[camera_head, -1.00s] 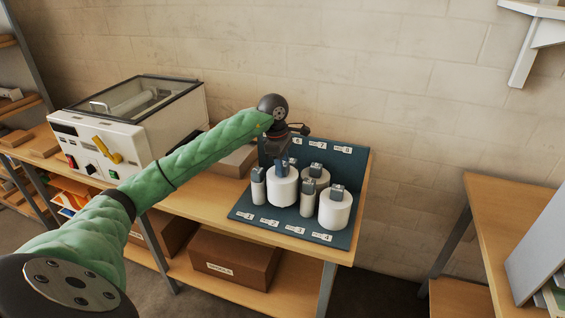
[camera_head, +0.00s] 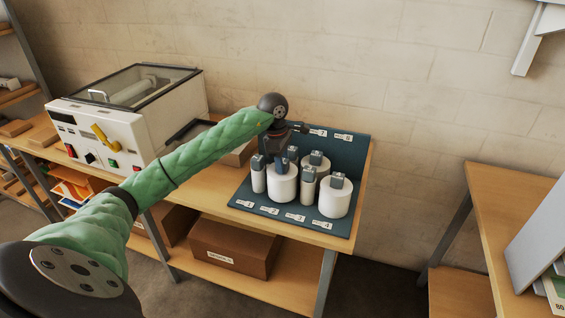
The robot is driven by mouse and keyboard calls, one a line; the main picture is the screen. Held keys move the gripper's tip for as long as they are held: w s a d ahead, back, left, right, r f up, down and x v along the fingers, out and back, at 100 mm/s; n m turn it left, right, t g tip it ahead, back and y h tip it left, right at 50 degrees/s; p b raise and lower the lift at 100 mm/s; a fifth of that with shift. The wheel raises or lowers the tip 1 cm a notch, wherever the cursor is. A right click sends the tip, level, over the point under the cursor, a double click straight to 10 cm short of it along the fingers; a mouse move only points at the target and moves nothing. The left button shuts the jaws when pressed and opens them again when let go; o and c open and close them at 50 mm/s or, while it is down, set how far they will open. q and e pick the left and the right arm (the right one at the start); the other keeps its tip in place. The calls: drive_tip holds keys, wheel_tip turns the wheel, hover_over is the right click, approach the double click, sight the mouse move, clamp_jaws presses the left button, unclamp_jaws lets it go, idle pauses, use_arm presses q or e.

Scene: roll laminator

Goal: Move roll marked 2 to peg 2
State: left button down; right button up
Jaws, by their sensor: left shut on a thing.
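My left gripper (camera_head: 283,160), at the end of the green arm, points down and is shut on the top of a wide white roll (camera_head: 282,185). This roll is upright in the front row, above or at the place behind the label 2 (camera_head: 269,210) on the blue pegboard (camera_head: 243,198). The gripper hides most of its top, so I cannot read its mark. I cannot tell whether its bottom touches the board. Any peg under it is hidden. My right gripper is not in view.
A narrow roll (camera_head: 258,178) stands close left of the held roll. Another narrow roll (camera_head: 308,188) and a wide white roll (camera_head: 335,198) stand to the right, with one more roll (camera_head: 316,161) behind. The laminator (camera_head: 130,120) stands left on the table.

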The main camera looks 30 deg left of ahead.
use_arm(q)
drive_tip(key=shift+f+b, duration=0.4)
drive_tip(key=shift+b, duration=0.05)
drive_tip(key=c, duration=0.9)
unclamp_jaws()
drive_tip(key=shift+r+p, duration=0.4)
drive_tip(key=shift+r, duration=2.65)
